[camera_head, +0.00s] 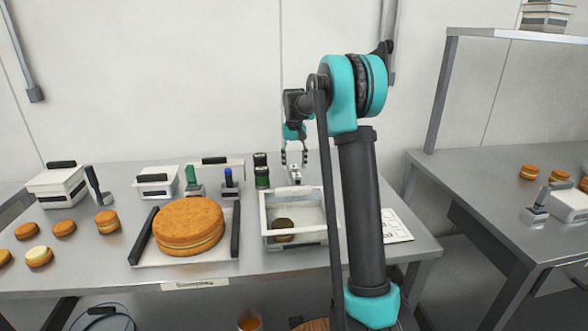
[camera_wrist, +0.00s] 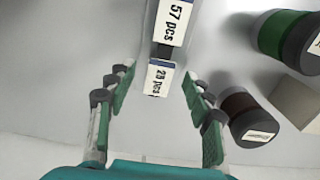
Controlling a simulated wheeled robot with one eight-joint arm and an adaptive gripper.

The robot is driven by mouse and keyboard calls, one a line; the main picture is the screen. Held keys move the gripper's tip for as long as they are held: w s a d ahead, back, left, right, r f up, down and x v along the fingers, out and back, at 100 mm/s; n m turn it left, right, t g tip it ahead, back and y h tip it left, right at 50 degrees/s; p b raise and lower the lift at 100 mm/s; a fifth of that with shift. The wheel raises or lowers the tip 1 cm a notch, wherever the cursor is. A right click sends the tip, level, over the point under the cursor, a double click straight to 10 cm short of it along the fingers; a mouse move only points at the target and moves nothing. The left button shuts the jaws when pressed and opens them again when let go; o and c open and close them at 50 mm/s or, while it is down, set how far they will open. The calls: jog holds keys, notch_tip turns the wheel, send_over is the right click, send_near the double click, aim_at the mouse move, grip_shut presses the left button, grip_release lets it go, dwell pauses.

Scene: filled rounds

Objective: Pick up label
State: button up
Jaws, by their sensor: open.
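In the wrist view a small white label (camera_wrist: 158,79) reading "29 pcs" with a blue edge lies between my fingers. A second white label (camera_wrist: 174,21) reading "57 pcs" is just above it in the picture, on a dark-and-light stand or strip. My gripper (camera_wrist: 157,84) is open, its fingers on either side of the nearer label; I see no contact. In the head view my gripper (camera_head: 294,160) points down over the back of the steel table. A small pale item (camera_head: 295,175) sits below it, too small to read.
A dark jar (camera_wrist: 248,119) stands close beside my right finger, and a green jar (camera_wrist: 284,36) is farther right. A clear-walled tray (camera_head: 264,226) stands in front of my gripper. A large round cake (camera_head: 188,223) and stamps with green (camera_head: 190,176) and blue (camera_head: 228,178) handles are left.

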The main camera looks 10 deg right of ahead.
jog(key=shift+f, duration=0.25)
dwell(0.3)
jog(key=c, duration=0.8)
